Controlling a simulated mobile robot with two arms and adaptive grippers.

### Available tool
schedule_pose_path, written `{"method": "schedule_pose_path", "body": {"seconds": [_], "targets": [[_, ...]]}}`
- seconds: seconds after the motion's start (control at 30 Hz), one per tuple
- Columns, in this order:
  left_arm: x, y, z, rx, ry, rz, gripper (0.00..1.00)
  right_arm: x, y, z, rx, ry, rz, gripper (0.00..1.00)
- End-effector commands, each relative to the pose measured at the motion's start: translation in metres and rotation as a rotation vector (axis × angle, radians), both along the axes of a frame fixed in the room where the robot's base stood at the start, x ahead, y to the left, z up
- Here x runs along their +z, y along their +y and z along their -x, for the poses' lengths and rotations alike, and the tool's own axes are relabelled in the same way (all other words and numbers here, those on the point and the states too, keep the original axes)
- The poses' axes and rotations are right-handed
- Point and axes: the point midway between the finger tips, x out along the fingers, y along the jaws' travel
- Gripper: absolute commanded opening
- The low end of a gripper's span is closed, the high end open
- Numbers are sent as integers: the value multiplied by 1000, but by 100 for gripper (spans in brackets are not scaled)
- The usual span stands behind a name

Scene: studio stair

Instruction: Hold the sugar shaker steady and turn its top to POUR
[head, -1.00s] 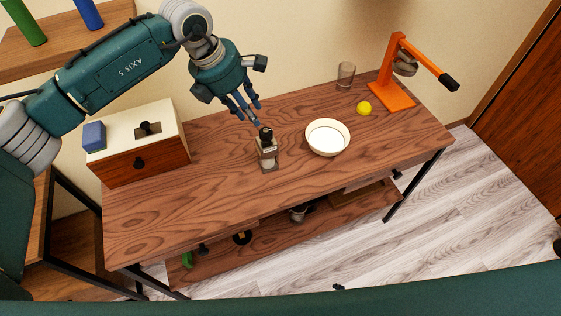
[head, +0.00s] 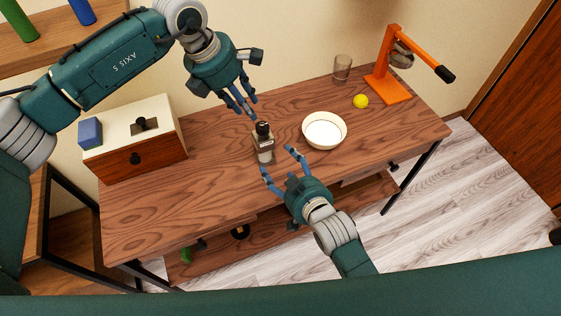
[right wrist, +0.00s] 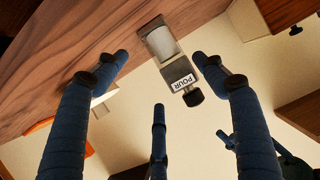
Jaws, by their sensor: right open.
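The sugar shaker (head: 264,144) stands upright on the wooden table, with a clear body, a pale collar and a black knob on top. In the right wrist view the shaker (right wrist: 160,42) shows white contents, and a POUR label (right wrist: 182,82) is on its collar. My right gripper (head: 276,158) is open on the near side of the shaker, its fingertips spread towards the body. In the wrist view the shaker lies between its fingers, nearer the right-hand one. My left gripper (head: 252,109) is above and behind the shaker, fingers apart and empty, clear of the knob.
A white bowl (head: 324,131) stands just right of the shaker. A yellow ball (head: 361,101), a glass (head: 342,68) and an orange press (head: 387,85) are further right. A box with a drawer (head: 137,150) and a blue block (head: 90,132) are at left. The table's front left is clear.

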Motion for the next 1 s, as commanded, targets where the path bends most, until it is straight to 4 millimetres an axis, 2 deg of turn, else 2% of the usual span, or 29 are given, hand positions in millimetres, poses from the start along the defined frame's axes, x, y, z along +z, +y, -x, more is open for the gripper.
{"method": "schedule_pose_path", "body": {"seconds": [0.13,0.23,0.7,1.0], "targets": [[0,0,0,0,0,0,31,6,7,-14,28,-42,66,70],[0,0,0,0,0,0,31,3,10,-23,30,-46,72,70],[0,0,0,0,0,0,31,-28,34,-91,29,-44,71,70],[0,0,0,0,0,0,31,-34,39,-106,29,-43,70,70]]}}
